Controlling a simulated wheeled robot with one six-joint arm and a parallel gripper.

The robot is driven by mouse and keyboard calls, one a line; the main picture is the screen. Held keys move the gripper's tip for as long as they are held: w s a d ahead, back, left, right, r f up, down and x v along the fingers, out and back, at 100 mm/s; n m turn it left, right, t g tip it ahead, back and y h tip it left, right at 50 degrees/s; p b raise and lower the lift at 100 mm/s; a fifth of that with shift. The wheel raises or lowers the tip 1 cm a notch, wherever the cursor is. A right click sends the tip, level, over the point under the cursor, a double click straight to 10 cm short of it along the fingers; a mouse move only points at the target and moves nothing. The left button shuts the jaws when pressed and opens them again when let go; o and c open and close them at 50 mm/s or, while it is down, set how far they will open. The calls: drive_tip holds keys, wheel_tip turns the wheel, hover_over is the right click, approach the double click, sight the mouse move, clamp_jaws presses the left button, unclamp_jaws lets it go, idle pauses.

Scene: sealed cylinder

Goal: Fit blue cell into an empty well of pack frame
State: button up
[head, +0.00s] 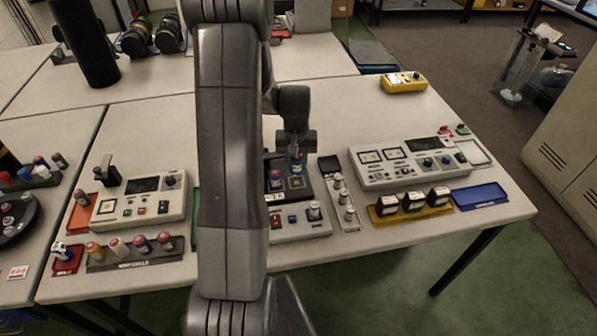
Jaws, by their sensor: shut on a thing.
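My gripper (297,150) points down and is shut on the blue cell (297,167), a small cylinder with a blue side. It holds the cell upright over a black fixture (308,197) with a small yellow-edged square on it. I cannot tell whether the cell's bottom touches the fixture. A narrow pale holder (350,224) just to the right carries several silver-topped cells in a row. It looks like the pack frame, but I cannot be sure, and its wells are too small to tell apart. My arm hides part of the table left of the fixture.
Another blue-and-red cell (275,179) stands on the fixture's left. A large grey control unit (400,178), a yellow block rack (385,217) and a blue tray (481,196) are to the right. A dark rack (135,262) of several cells is at left. Table behind the control unit is mostly clear.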

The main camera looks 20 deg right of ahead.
sight(297, 171)
wheel_tip(297, 171, down, 4)
drive_tip(key=shift+f+p, duration=0.2)
drive_tip(key=shift+p, duration=0.2)
drive_tip(key=shift+f, duration=0.1)
drive_tip(key=shift+f, duration=0.1)
drive_tip(key=shift+f+b, duration=0.25)
drive_tip(key=shift+b, duration=0.15)
drive_tip(key=o, duration=1)
drive_tip(key=shift+r, duration=0.1)
drive_tip(key=shift+r+p, duration=0.5)
wheel_tip(297, 171, up, 12)
drive_tip(key=shift+f+b, duration=0.2)
drive_tip(key=shift+b, duration=0.7)
